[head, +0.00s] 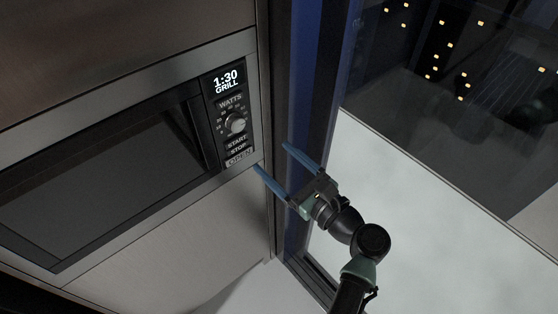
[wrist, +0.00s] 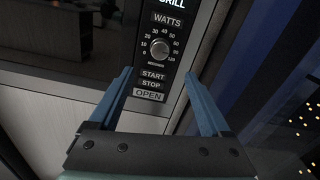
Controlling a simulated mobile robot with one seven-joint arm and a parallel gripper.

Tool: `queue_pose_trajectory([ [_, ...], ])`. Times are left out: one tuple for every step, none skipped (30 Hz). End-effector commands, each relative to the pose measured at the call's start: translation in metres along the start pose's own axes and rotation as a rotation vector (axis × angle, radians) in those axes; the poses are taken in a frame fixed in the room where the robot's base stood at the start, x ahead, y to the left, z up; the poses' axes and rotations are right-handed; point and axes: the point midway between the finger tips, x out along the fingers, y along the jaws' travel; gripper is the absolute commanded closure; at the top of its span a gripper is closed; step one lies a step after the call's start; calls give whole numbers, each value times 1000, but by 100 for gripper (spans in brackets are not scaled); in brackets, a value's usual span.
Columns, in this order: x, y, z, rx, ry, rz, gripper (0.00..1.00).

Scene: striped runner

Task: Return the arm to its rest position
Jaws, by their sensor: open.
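My gripper (head: 271,157) is in the middle of the head view, in front of the dark window frame and just right of the microwave's lower right corner. Its two blue fingers are spread apart with nothing between them. In the wrist view my gripper (wrist: 165,88) points at the microwave's control panel (wrist: 158,50), with the OPEN button (wrist: 149,95) showing between the fingers. I cannot tell whether a fingertip touches the panel. My arm is stretched up from the lower right of the head view.
The built-in microwave (head: 232,84) has a dark door (head: 110,180) that looks shut, and its display reads 1:30 GRILL. A blue-black window frame (head: 300,90) stands right beside it. A large glass pane with small lights beyond fills the right side.

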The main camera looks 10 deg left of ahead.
Motion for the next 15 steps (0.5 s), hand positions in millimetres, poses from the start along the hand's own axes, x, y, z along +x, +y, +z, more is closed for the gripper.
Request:
queue_pose_trajectory([
  [0, 0, 0, 0, 0, 0, 18],
  [0, 0, 0, 0, 0, 0, 18],
  [0, 0, 0, 0, 0, 0, 18],
  [0, 0, 0, 0, 0, 0, 18],
  [0, 0, 0, 0, 0, 0, 18],
  [0, 0, 0, 0, 0, 0, 18],
  [0, 0, 0, 0, 0, 0, 18],
  [0, 0, 0, 0, 0, 0, 18],
  [0, 0, 0, 0, 0, 0, 18],
  [1, -1, 1, -9, 1, -1, 18],
  [2, -2, 3, -33, 7, -3, 18],
  [4, -5, 8, -86, 18, -9, 18],
  [6, -9, 14, -144, 31, -15, 18],
  [8, -14, 21, -220, 48, -25, 18],
  [11, -21, 33, -347, 77, -40, 18],
])
